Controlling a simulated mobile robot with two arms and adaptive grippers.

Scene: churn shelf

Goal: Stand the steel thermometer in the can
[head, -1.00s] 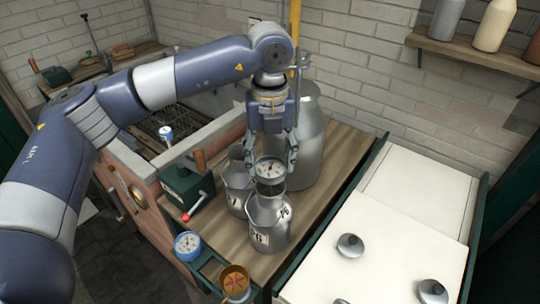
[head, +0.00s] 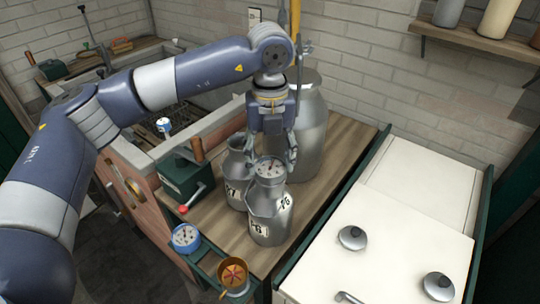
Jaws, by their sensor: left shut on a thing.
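The steel thermometer (head: 269,167) has a round white dial facing up. My left gripper (head: 272,157) is shut on it, pointing down, with a finger at each side of the dial. The dial sits right over the mouth of the front steel can (head: 270,218), marked 6, which stands upright on the wooden counter. The stem is hidden, apparently inside the can's neck. The dial covers most of the mouth, so I cannot tell whether it rests on the rim. My right gripper is not in view.
A similar can (head: 236,180) marked 7 stands close behind left. A large churn (head: 311,130) stands behind. A green box with a crank (head: 184,178) is at left. A blue-rimmed dial (head: 186,238) and a copper piece (head: 233,275) are at front left. A white lidded surface (head: 390,245) lies right.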

